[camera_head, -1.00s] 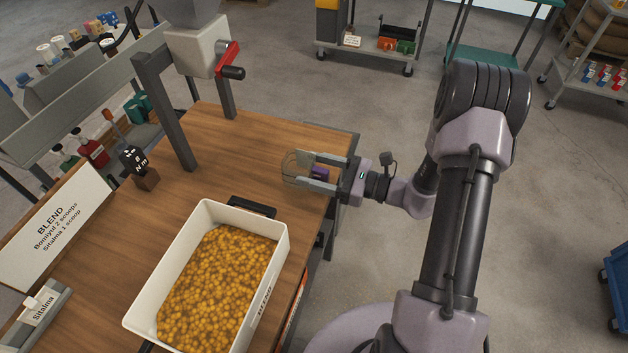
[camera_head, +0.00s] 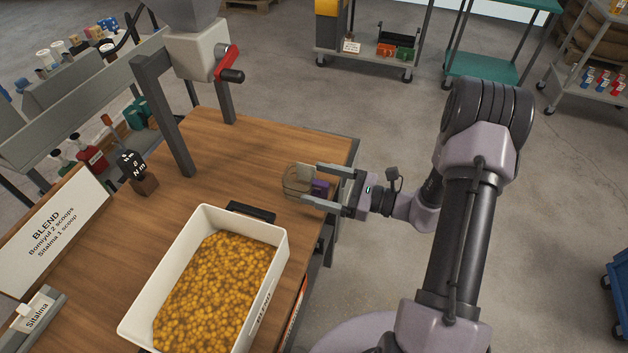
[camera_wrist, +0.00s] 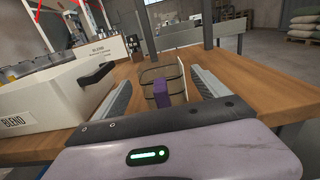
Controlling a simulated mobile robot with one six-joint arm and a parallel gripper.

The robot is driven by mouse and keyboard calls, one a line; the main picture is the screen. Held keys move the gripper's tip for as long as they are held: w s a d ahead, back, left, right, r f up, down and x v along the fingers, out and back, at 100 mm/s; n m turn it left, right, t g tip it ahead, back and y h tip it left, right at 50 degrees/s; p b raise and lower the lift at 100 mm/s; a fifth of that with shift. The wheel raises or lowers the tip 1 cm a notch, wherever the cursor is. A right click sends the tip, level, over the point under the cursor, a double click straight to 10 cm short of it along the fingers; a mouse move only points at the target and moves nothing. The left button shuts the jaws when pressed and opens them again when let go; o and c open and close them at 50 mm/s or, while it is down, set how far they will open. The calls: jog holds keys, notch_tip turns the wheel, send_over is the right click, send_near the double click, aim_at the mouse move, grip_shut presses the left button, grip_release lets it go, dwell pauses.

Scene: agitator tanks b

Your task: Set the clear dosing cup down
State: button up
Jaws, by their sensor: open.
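The clear dosing cup (camera_head: 298,178) stands on the wooden bench near its right edge. It is see-through, with a purple part (camera_head: 320,187) on the side towards my gripper. In the wrist view the cup (camera_wrist: 157,76) is straight ahead, with the purple part (camera_wrist: 162,91) facing the camera. My gripper (camera_head: 318,187) is open, with one finger on each side of the purple part. In the wrist view a gap shows between the fingers and the purple part. The cup's contact with the bench is hard to make out.
A white BLEND bin (camera_head: 279,262) of orange-yellow pellets stands left of my gripper, with a black handle (camera_head: 251,211) close to the cup. A grey post frame (camera_head: 163,115) and a red-handled dispenser (camera_head: 203,52) stand behind. The bench (camera_head: 235,150) is bare between them.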

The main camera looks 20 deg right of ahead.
jog(key=p+v, duration=0.2)
jog(key=v, duration=0.8)
jog(key=s+a+r+n+g+h, duration=0.3)
jog(key=s+a+r+n+g, duration=0.15)
jog(key=a+r+n, duration=0.2)
jog(key=s+a+r+n+g+h, duration=0.2)
jog(key=s+a+r+n+g, duration=0.2)
jog(key=a+r+n+g, duration=0.25)
jog(key=s+a+r+n+t+h, duration=0.1)
jog(key=s+r+n+t+h, duration=0.5)
jog(key=s+r+n+h, duration=0.1)
jog(key=shift+a+r+n+h, duration=0.3)
jog(key=shift+r+n, duration=0.1)
jog(key=shift+r, duration=0.05)
